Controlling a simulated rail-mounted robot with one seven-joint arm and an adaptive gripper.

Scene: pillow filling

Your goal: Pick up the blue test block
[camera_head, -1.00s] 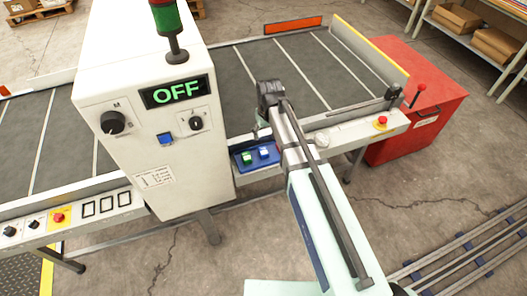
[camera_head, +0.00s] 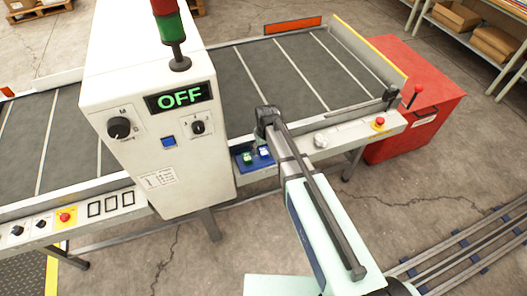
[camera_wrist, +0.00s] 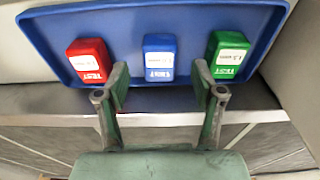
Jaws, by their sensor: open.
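The blue test block (camera_wrist: 158,57) stands in a shallow blue tray (camera_wrist: 120,28), between a red test block (camera_wrist: 90,60) on the left and a green test block (camera_wrist: 228,55) on the right. Each block has a white label. My gripper (camera_wrist: 161,80) is open and empty. In the wrist view, its two fingers sit to the left and right of the blue block, with the block's near end between the tips in the picture. I see no contact, and the height gap is hard to judge. In the head view, my arm partly covers the tray (camera_head: 241,166).
A white control cabinet (camera_head: 160,120) with a lit OFF display (camera_head: 180,96) stands left of the tray. A conveyor (camera_head: 285,75) lies behind. An emergency-stop button (camera_head: 379,122) and a red box (camera_head: 420,125) are to the right.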

